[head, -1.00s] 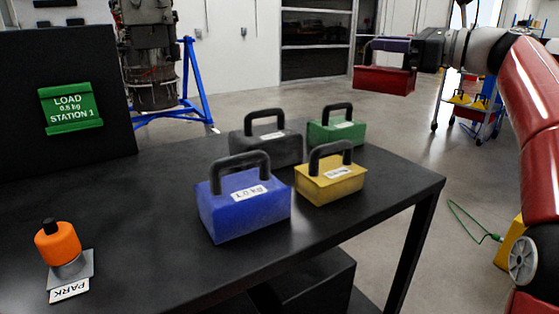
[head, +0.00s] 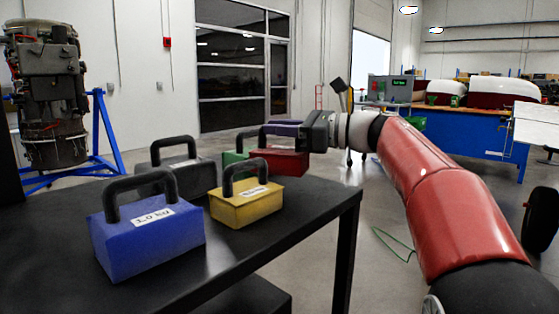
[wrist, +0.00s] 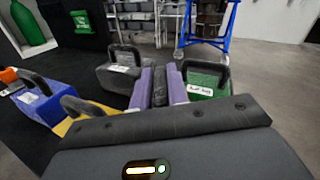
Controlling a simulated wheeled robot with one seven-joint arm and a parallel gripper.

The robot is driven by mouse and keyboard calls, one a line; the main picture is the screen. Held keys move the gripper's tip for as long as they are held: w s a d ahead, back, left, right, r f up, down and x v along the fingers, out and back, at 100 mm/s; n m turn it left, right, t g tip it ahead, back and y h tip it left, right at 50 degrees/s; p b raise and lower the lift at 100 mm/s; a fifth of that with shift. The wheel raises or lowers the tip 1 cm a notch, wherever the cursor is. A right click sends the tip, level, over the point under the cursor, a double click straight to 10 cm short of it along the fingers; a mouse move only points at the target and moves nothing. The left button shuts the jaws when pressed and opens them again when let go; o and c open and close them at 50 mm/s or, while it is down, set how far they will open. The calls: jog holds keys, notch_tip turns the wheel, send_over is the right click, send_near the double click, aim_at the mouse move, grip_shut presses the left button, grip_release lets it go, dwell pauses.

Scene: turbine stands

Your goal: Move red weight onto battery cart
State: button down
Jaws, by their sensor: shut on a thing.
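The red weight (head: 285,162) hangs from my gripper (head: 284,129) beyond the table's far corner in the head view, partly behind the yellow weight. My gripper's purple fingers are shut on its dark handle. In the wrist view the fingers (wrist: 164,88) close on the dark handle (wrist: 166,90); the red body is hidden there. I cannot clearly pick out the battery cart; my arm covers part of the floor behind it.
On the black table (head: 235,262) stand a blue weight (head: 150,240), a yellow weight (head: 245,205), a dark grey weight (head: 185,178) and a green weight (head: 232,158). A blue workbench (head: 465,135) stands at the back right. A green cable (head: 395,240) lies on the open floor.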

aim_at(281, 150)
jog(key=shift+f+b, duration=0.75)
jog(key=shift+f, duration=1.5)
jog(key=c, duration=1.4)
grip_release()
jog(key=shift+o, duration=0.2)
jog(key=shift+d, duration=0.1)
jog(key=p+v, duration=0.1)
jog(key=v, duration=1.1)
